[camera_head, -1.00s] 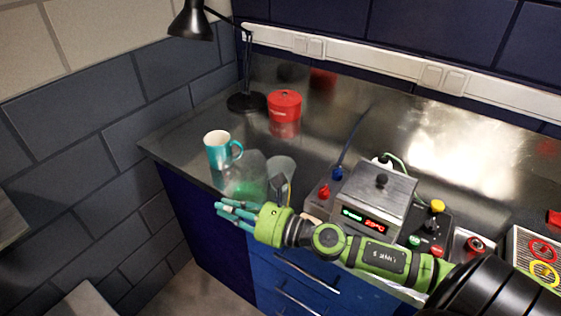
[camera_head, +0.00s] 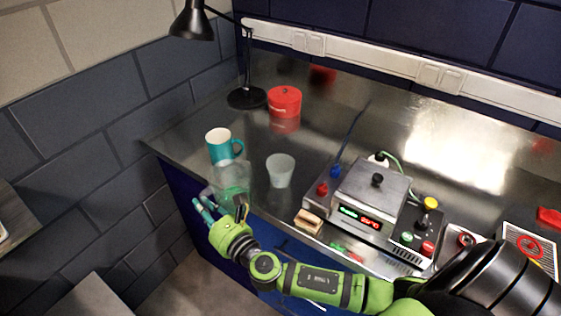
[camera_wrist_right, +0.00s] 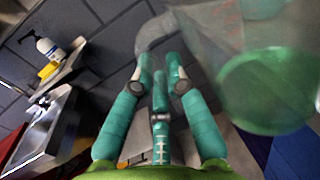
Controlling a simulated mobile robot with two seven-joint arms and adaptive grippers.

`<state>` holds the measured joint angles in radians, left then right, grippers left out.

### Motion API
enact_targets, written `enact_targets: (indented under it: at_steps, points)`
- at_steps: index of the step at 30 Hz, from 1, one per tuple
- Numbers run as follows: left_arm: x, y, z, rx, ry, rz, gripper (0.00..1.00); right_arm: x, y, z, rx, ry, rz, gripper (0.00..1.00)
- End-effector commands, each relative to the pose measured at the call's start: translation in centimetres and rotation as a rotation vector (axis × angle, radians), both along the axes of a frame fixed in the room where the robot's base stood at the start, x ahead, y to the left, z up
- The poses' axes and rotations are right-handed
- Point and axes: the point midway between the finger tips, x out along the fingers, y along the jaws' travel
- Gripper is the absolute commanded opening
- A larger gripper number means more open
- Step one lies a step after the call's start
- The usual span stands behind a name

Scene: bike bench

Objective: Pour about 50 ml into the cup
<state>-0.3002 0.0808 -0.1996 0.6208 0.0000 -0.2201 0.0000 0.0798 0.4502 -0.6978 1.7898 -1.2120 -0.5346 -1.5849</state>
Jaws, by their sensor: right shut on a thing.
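A clear jug (camera_head: 231,177) with green liquid is at the left front of the bench. My right gripper (camera_head: 213,205) is shut on it, apparently by the handle, from the front. In the right wrist view the jug (camera_wrist_right: 268,85) fills the upper right, its green liquid tilted in the picture, and the grey loop beside it lies at the closed fingers (camera_wrist_right: 158,70). A frosted cup (camera_head: 280,171) stands upright to the right of the jug, apart from it. I cannot tell its contents or whether the jug touches the bench. My left gripper is not in view.
A teal and white mug (camera_head: 223,147) stands just behind the jug. A red lidded tin (camera_head: 285,102) and a black lamp (camera_head: 245,98) are farther back. A metal device (camera_head: 371,200) with a display and a wooden block (camera_head: 309,222) are to the right. The bench behind the cup is clear.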

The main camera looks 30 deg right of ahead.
Motion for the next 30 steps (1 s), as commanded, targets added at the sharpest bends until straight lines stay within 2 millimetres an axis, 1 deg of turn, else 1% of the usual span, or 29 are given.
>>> enact_targets:
  at_steps: [5,11,19,30]
  points:
    - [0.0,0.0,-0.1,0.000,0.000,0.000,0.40,-0.1,-0.1,0.2,0.007,0.001,-0.011,0.00]
    - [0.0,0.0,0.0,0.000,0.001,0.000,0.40,-0.2,-0.4,0.7,0.058,0.011,-0.024,0.00]
    - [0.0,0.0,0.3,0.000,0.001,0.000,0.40,0.0,-1.4,2.4,0.202,0.035,-0.030,0.00]
    - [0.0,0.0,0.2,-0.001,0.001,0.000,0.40,0.4,-3.7,4.6,0.440,0.075,-0.032,0.00]
